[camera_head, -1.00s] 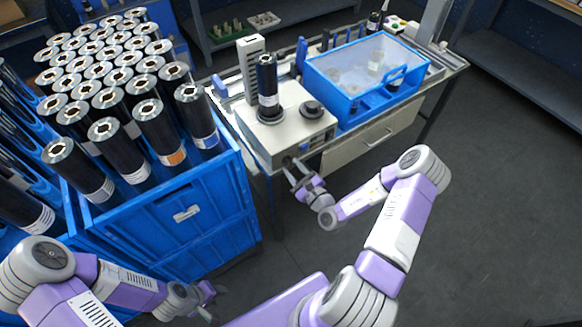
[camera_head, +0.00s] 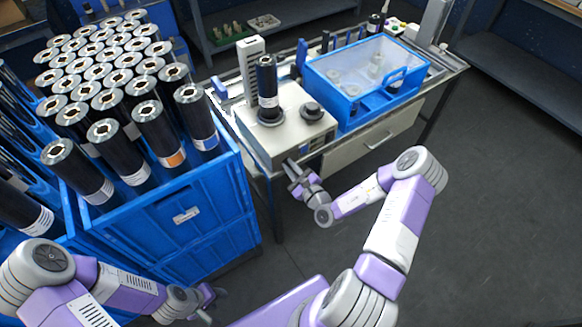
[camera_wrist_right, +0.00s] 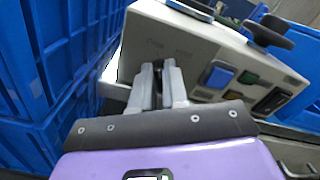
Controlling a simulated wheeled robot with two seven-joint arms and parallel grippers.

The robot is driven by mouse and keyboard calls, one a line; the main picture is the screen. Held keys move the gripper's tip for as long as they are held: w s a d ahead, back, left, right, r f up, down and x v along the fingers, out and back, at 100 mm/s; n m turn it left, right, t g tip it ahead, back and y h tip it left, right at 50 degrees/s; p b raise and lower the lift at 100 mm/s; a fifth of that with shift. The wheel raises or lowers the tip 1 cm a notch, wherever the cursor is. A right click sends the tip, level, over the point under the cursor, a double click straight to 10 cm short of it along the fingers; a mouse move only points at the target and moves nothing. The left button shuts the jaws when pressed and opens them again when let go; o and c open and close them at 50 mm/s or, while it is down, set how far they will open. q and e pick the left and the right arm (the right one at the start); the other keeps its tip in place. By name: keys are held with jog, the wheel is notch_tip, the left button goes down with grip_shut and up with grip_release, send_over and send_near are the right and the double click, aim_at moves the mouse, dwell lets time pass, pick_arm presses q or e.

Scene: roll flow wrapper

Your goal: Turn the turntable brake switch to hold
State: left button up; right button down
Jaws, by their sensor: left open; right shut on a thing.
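The white wrapper machine (camera_head: 262,145) stands at the left end of the bench. A black roll (camera_head: 267,80) stands upright on its round turntable (camera_head: 270,118). My right gripper (camera_head: 290,167) is at the machine's front face, near its lower left corner. In the right wrist view, my right gripper (camera_wrist_right: 161,78) is shut on a small dark brake switch (camera_wrist_right: 158,68) on that panel. The fingers hide most of the switch, so its setting cannot be read. My left gripper (camera_head: 208,293) is open and empty, low in front of the blue crate.
A blue crate (camera_head: 185,235) full of upright black rolls stands left of the machine. A blue-framed clear box (camera_head: 365,75) sits on the bench to the right. Blue and black panel controls (camera_wrist_right: 218,77) lie right of my right gripper. The floor at right is clear.

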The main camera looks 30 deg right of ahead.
jog(key=shift+d+m+p, duration=0.2)
jog(key=shift+m+p, duration=2.15)
jog(key=shift+m, duration=0.55)
jog(key=shift+d+m+p, duration=0.15)
jog(key=shift+m+p, duration=2.15)
jog(key=shift+m, duration=0.6)
jog(key=c, duration=1.1)
grip_release()
jog(key=shift+c, duration=0.2)
jog(key=shift+s, duration=0.1)
